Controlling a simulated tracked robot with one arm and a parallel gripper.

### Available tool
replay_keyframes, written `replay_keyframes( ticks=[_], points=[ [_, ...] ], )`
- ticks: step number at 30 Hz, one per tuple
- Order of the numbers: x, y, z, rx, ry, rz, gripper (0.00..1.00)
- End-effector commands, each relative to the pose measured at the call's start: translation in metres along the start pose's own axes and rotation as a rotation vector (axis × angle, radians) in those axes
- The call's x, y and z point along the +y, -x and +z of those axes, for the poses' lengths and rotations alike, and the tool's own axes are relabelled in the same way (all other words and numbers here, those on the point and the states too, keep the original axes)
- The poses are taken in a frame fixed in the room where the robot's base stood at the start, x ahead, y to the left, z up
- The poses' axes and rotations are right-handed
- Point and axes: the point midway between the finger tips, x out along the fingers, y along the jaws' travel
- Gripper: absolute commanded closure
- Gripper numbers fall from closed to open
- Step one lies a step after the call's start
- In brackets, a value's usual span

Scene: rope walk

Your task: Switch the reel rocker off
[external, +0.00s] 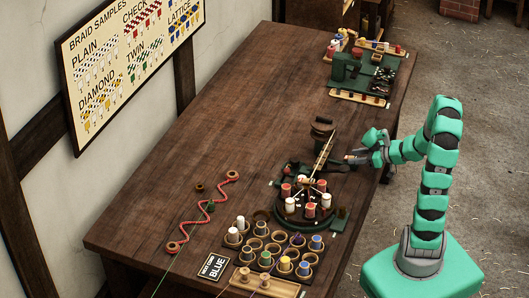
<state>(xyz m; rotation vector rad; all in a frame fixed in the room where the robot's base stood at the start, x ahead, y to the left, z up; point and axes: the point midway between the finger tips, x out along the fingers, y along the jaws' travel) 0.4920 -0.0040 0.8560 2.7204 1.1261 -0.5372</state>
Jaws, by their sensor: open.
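A dark reel (322,126) stands on the workbench, just behind the round braiding stand. The reel's rocker switch is too small to make out, so I cannot tell its position. My gripper (356,155) is open and empty. It reaches in over the bench's right side, to the right of and a little nearer than the reel, apart from it in the picture. A pale braid (324,152) slants from the reel down to the braiding stand (290,213), which carries red and white bobbins.
Cups with coloured bobbins (265,258) and a sign reading BLUE (214,267) are at the bench's near end. A red cord (203,213) winds around pegs at left. A green machine (347,67) stands at the far end. The bench (230,110) is clear at centre left.

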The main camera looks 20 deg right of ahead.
Motion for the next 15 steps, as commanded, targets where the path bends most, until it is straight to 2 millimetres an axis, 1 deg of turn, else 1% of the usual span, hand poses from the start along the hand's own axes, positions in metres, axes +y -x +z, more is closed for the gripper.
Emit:
replay_keyframes(
  ticks=[4,11,12,14,15],
  points=[
    [-0.0005,-0.0047,0.0009,-0.003,0.000,-0.001,0.58],
    [-0.0003,-0.0052,0.0014,-0.004,0.000,0.000,0.58],
    [-0.0003,-0.0052,0.0014,-0.004,0.000,0.000,0.61],
    [-0.0003,-0.0052,0.0014,-0.004,0.000,0.000,0.78],
    [-0.0003,-0.0052,0.0014,-0.003,0.000,0.000,0.89]
  ],
)
